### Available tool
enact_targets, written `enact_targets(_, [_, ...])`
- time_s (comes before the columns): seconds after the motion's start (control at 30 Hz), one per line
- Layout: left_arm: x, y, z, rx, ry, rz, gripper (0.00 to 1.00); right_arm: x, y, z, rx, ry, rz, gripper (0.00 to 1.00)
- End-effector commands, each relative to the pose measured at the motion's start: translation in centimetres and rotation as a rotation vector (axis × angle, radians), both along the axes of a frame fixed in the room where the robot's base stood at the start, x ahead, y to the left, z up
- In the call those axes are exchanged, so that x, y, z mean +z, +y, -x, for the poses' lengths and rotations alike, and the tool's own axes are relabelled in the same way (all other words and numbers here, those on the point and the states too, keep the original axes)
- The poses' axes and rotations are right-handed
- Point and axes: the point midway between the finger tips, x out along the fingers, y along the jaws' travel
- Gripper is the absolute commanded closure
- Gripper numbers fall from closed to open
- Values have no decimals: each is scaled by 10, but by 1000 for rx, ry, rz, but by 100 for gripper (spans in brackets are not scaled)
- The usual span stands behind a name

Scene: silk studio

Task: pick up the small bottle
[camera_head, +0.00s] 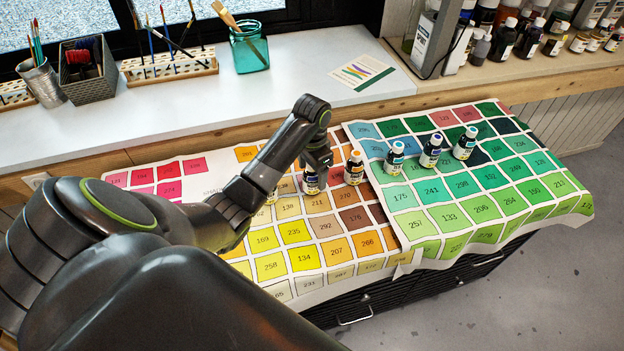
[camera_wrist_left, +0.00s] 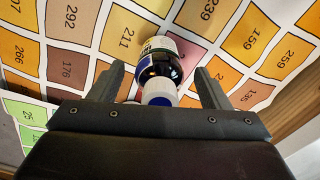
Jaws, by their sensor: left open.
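A small dark bottle (camera_head: 310,184) with a label stands on the warm-coloured chart in the head view, partly hidden under my left gripper (camera_head: 318,158). In the left wrist view the bottle (camera_wrist_left: 163,62) has a white and blue cap and lies between the two fingers of my left gripper (camera_wrist_left: 160,78). The fingers are open, one on each side, with a gap showing beside it. An orange-capped bottle (camera_head: 354,168) stands just to the right. Another bottle (camera_head: 272,196) is mostly hidden behind my left arm. My right gripper is not in view.
Three more small bottles stand on the green chart (camera_head: 480,205): one at its left (camera_head: 394,158), one in the middle (camera_head: 431,150), one at the right (camera_head: 465,143). A windowsill behind holds a teal jar (camera_head: 249,50), a brush rack (camera_head: 168,66) and a dark basket (camera_head: 88,72).

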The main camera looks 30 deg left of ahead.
Motion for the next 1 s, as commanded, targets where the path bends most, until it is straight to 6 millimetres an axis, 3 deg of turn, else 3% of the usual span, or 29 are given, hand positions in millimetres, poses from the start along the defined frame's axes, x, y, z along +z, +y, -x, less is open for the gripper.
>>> enact_targets(0.23, [-1, 0, 0, 0, 0, 0, 32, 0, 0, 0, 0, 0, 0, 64])
enact_targets(0.6, [-1, 0, 0, 0, -1, 0, 80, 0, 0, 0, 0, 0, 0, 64])
enact_targets(0.87, [2, 0, 0, 0, -2, 0, 80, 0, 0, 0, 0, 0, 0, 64])
enact_targets(1.0, [18, 0, -1, -1, -6, -1, 80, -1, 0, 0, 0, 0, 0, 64])
